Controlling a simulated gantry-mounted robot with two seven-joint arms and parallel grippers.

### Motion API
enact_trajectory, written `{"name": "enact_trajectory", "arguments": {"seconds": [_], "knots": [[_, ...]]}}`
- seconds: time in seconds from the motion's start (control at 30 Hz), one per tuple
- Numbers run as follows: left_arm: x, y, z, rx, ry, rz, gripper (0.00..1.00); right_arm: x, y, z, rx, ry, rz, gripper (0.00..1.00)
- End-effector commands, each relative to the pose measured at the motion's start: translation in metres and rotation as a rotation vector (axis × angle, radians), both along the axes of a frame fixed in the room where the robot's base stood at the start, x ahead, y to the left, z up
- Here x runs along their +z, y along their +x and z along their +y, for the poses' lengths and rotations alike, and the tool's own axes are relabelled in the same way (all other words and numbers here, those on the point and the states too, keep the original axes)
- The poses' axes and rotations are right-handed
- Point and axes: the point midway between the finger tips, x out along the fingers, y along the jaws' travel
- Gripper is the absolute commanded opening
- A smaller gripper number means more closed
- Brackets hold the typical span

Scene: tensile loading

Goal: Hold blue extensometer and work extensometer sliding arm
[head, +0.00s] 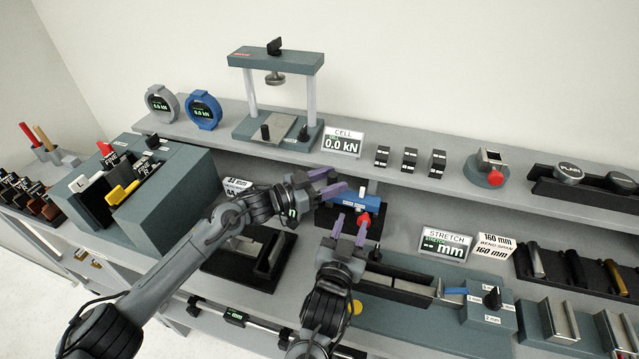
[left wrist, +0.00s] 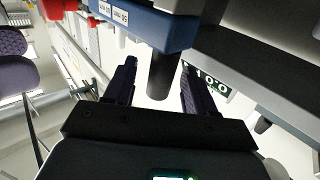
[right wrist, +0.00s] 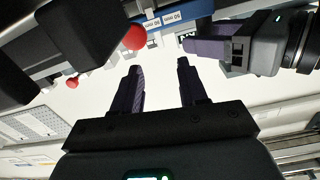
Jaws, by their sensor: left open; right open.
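The blue extensometer (head: 369,203) sits on a dark stand below the upper shelf, with a red knob (head: 365,219) at its front. My left gripper (head: 333,182) is open at its left end. In the left wrist view the blue body (left wrist: 150,27) spans the top, and a dark post (left wrist: 160,85) under it shows between the open fingers; I cannot tell if they touch it. My right gripper (head: 350,227) is open just in front of the red knob. In the right wrist view the red knob (right wrist: 135,38) and blue bar (right wrist: 172,17) lie beyond the empty fingers. The sliding arm is not clearly distinguishable.
A stretch fixture (head: 400,290) with a dark dial (head: 492,298) lies right of my right gripper. The STRETCH sign (head: 446,246) stands behind it. The upper shelf edge (head: 300,160) runs above both grippers. My left fingers (right wrist: 208,47) are close to my right gripper.

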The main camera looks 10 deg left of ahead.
Motion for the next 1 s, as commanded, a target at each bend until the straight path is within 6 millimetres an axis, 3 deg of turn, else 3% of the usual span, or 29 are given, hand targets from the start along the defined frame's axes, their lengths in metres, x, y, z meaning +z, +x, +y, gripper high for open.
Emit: {"name": "enact_trajectory", "arguments": {"seconds": [0.4, 0.77, 0.87, 1.0], "knots": [[0.0007, 0.0031, -0.0042, 0.001, 0.001, -0.001, 0.55, 0.0000, 0.0000, -0.0001, 0.000, 0.000, 0.000, 0.43], [0.0006, 0.0030, -0.0040, 0.001, 0.001, -0.001, 0.02, 0.0000, 0.0000, -0.0001, 0.000, 0.000, 0.000, 0.43], [0.0006, 0.0030, -0.0040, 0.001, 0.001, -0.001, 0.00, 0.0000, 0.0000, -0.0001, 0.000, 0.000, 0.000, 0.43], [0.0007, 0.0030, -0.0040, 0.001, 0.001, -0.001, 0.00, 0.0021, 0.0007, 0.0011, 0.004, -0.002, -0.007, 0.23]]}}
